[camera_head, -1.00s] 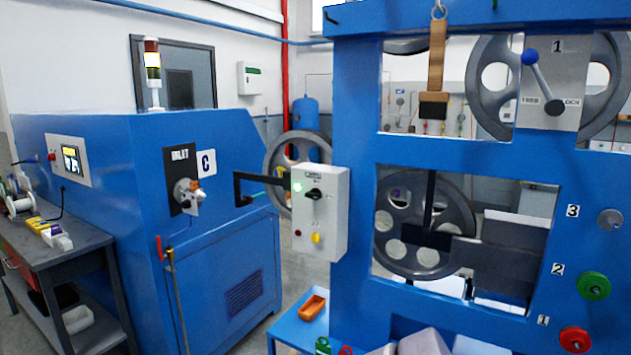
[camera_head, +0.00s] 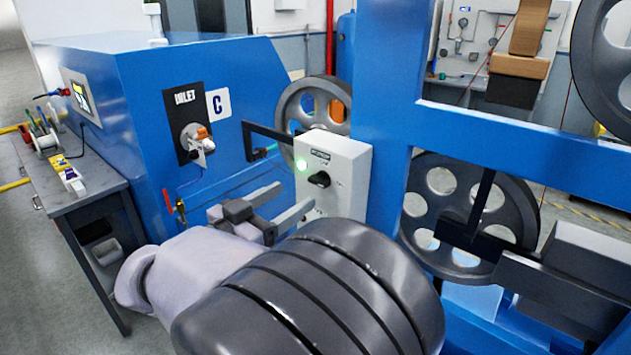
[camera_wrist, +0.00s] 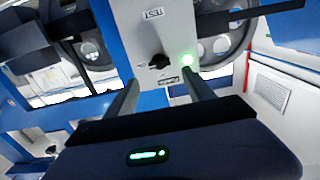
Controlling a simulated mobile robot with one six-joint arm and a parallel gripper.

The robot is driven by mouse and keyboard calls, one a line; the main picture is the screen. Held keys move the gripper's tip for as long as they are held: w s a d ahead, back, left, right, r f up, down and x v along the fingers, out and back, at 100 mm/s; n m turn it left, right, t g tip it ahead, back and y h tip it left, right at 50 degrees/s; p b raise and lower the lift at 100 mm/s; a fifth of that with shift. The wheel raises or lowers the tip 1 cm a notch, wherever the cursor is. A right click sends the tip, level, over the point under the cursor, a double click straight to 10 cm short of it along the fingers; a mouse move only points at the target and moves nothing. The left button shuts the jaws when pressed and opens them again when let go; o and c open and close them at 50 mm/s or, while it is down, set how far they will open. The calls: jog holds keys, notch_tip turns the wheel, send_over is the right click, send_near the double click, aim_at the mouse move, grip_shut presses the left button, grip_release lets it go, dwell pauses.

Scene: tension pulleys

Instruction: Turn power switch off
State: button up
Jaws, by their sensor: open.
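The power switch is a black rotary knob (camera_head: 319,179) on the front of a white control box (camera_head: 350,162), with a lit green lamp (camera_head: 302,164) beside it. The knob also shows in the wrist view (camera_wrist: 159,62), where the lamp (camera_wrist: 187,60) glows to its right and the picture is upside down. My gripper (camera_head: 296,195) is open and empty in front of the box, just below the knob in the head view. In the wrist view the two fingers lie on either side below the knob, apart from it. The lower box front is partly hidden by my gripper.
A black bracket (camera_head: 247,135) sticks out left of the box. A blue machine (camera_head: 140,120) with an inlet fitting (camera_head: 196,140) stands at left, and a blue frame (camera_head: 384,100) with spoked pulleys (camera_head: 455,205) at right. A grey workbench (camera_head: 95,200) is far left.

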aim_at(316, 181)
jog(key=x, duration=0.7)
jog(key=shift+w+d+b, duration=0.25)
jog(key=shift+w+b, duration=0.05)
jog(key=shift+b, duration=0.05)
grip_shut()
